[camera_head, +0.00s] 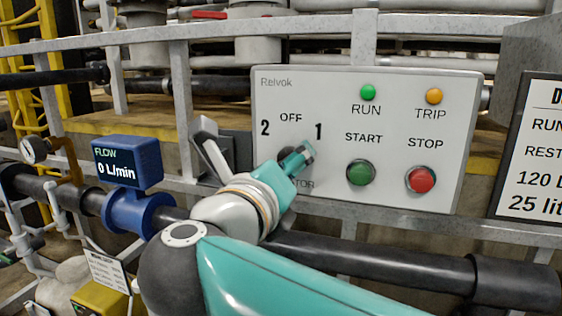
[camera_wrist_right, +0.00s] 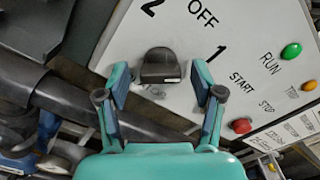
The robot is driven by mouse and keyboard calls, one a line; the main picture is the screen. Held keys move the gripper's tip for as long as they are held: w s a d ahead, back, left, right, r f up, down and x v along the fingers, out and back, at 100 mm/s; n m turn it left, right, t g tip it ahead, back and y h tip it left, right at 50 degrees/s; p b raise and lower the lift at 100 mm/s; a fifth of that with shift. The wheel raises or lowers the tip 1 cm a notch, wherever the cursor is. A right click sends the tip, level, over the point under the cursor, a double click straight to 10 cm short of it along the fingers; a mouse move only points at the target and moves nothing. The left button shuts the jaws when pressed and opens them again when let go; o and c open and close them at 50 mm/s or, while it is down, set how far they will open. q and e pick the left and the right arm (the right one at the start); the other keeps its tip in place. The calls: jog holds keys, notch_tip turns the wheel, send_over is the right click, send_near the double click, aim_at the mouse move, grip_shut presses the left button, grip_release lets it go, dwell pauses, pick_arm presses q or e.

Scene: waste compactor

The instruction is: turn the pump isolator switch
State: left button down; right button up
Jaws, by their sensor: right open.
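The white control panel (camera_head: 455,140) carries a switch marked 2, OFF and 1. In the wrist view the dark switch knob (camera_wrist_right: 160,66) stands out from the panel, with a small pale mark on its near end. I cannot tell which position it points to. My right gripper (camera_head: 298,158) is at the switch and hides most of it in the head view. In the wrist view its teal fingers (camera_wrist_right: 160,84) are open, one on each side of the knob, with gaps showing between fingers and knob. My left gripper is not in view.
Right of the switch are a green START button (camera_head: 361,172) and a red STOP button (camera_head: 421,179), below green RUN (camera_head: 368,92) and orange TRIP (camera_head: 434,96) lamps. A blue flow meter (camera_head: 128,162) reads 0 L/min. A grey rail (camera_head: 180,100) stands beside the panel.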

jog(key=shift+s+a, duration=0.1)
jog(key=shift+c, duration=0.2)
jog(key=c, duration=1.1)
jog(key=shift+n, duration=0.3)
jog(key=shift+f+n+p, duration=0.15)
jog(key=shift+n+p, duration=2.6)
jog(key=shift+n, duration=1.85)
jog(key=shift+f, duration=0.1)
